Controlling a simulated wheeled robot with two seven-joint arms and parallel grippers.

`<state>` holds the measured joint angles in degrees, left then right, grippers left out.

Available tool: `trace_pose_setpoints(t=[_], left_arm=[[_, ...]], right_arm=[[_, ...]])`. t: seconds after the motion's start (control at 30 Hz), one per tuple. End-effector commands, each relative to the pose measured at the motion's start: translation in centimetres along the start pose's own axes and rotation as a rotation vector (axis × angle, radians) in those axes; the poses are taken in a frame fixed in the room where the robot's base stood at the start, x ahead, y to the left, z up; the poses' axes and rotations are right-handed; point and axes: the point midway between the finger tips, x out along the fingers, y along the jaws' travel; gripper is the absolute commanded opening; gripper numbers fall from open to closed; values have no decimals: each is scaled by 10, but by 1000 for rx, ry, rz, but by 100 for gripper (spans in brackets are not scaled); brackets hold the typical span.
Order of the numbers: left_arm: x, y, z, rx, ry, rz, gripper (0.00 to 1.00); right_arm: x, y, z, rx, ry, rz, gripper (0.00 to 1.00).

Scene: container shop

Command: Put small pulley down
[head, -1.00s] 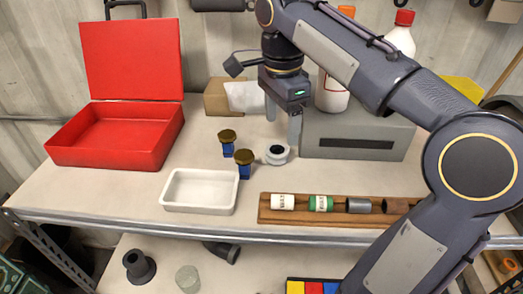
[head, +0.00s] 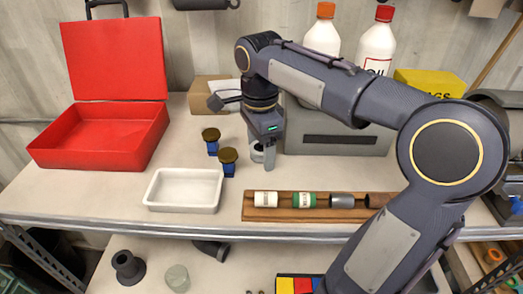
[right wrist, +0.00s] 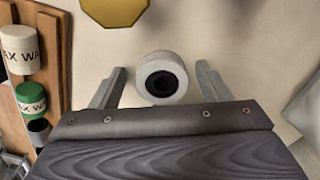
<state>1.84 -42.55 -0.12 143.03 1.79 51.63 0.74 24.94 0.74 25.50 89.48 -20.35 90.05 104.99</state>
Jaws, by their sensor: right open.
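The small pulley (head: 256,151) is a pale grey-white ring with a dark centre, lying on the upper bench top. My right gripper (head: 262,160) is open and low over it, and a finger partly covers it in the head view. In the right wrist view the pulley (right wrist: 147,88) lies between the two spread fingers of the gripper (right wrist: 160,70), with a gap on each side. I cannot tell the fingertips' exact height above the bench. My left gripper is not in view.
Two blue items with brown tops (head: 228,162) stand just left of the gripper. A white tray (head: 184,207) and a wooden rack (head: 280,213) of small cylinders are in front. A grey box (head: 345,140) and bottles (head: 374,52) stand behind right; an open red case (head: 105,158) is left.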

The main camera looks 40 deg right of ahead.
Motion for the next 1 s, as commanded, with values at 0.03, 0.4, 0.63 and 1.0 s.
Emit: trace_pose_setpoints(t=[0.03,0.4,0.63,1.0], left_arm=[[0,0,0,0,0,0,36],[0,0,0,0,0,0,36],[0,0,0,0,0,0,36],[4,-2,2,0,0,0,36]], right_arm=[[0,0,0,0,0,0,70],[0,0,0,0,0,0,31],[-1,0,0,-1,0,-1,20],[-29,-1,1,-2,-2,-6,20]])
